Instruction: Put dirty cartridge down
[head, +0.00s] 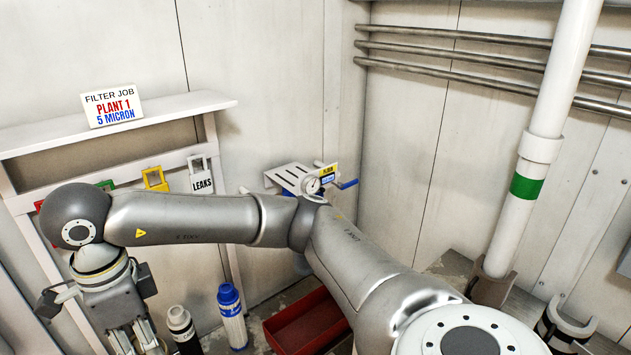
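My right arm comes in from the lower right, bends, and reaches across to the left. Its gripper (132,340) points down at the lower left, and its fingertips run to the bottom edge of the picture. I cannot tell whether it is open or shut, or whether it holds anything. A blue-topped white cartridge (232,318) stands upright on the floor to the right of the gripper. I cannot tell which is the dirty cartridge. My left gripper is not in view.
A red tray (284,328) lies right of the cartridges, partly behind my arm. A white shelf (190,104) with a filter job sign (112,106) and hanging tags stands left. A wall bracket with a gauge (313,185) is behind my elbow. A white pipe (545,115) rises at right.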

